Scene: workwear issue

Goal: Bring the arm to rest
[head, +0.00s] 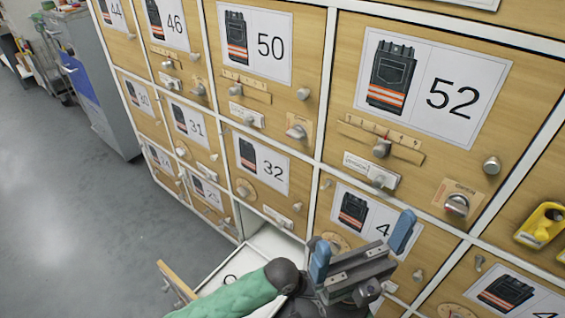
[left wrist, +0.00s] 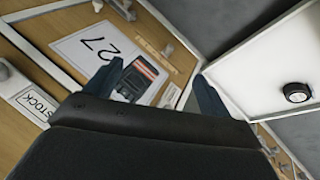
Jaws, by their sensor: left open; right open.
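My left gripper (left wrist: 157,88) is open in the left wrist view.
A white panel (left wrist: 265,70) with a black round part is right of my left gripper. A grey cabinet (head: 98,75) stands far left. The grey floor (head: 70,210) is clear.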

